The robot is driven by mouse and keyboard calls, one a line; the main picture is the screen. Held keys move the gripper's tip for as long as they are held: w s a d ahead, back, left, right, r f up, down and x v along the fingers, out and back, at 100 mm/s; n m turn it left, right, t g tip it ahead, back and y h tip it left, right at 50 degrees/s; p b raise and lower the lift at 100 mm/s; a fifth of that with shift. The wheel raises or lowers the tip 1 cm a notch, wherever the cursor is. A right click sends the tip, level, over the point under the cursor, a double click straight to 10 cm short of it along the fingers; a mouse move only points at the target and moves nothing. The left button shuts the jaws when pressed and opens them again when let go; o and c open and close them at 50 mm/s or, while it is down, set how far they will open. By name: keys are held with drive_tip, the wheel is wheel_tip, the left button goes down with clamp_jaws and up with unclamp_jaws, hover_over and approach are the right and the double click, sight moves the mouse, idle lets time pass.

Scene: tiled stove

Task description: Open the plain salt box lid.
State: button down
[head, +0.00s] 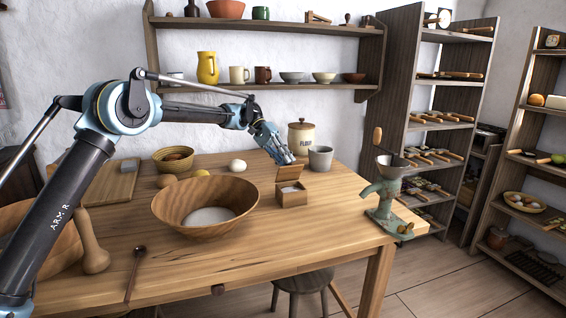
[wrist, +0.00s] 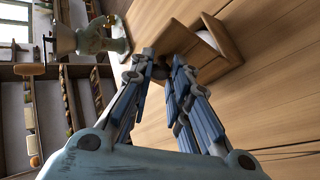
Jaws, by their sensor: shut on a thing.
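The plain salt box (head: 292,197) is a small wooden box on the table, with white salt showing inside. Its wooden lid (head: 289,174) stands raised at the back of the box, so the box is open. My gripper (head: 284,158) is at the upper edge of the lid, shut on it. In the wrist view the fingers (wrist: 162,70) close on a small dark knob at the lid (wrist: 180,42). The box (wrist: 222,40) and a strip of white salt lie beyond the lid there. The exact finger contact is partly hidden.
A large wooden bowl (head: 172,211) stands left of the box. A grey cup (head: 320,158) and a flour jar (head: 301,137) stand close behind. A green grinder (head: 384,195) is at the table's right edge. Bare tabletop (head: 290,233) lies in front of the box.

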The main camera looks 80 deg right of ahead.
drive_tip(key=shift+w+d+f+n+g+y, duration=0.25)
drive_tip(key=shift+w+d+g+y, duration=0.15)
drive_tip(key=shift+d+g+y, duration=0.2)
drive_tip(key=shift+w+d+f+n+g+y, duration=0.3)
drive_tip(key=shift+d+g+y, duration=0.2)
drive_tip(key=shift+d+y, duration=0.2)
drive_tip(key=c, duration=1.5)
unclamp_jaws()
drive_tip(key=shift+o, duration=0.2)
drive_tip(key=shift+r, duration=0.1)
wheel_tip(320, 180, up, 10)
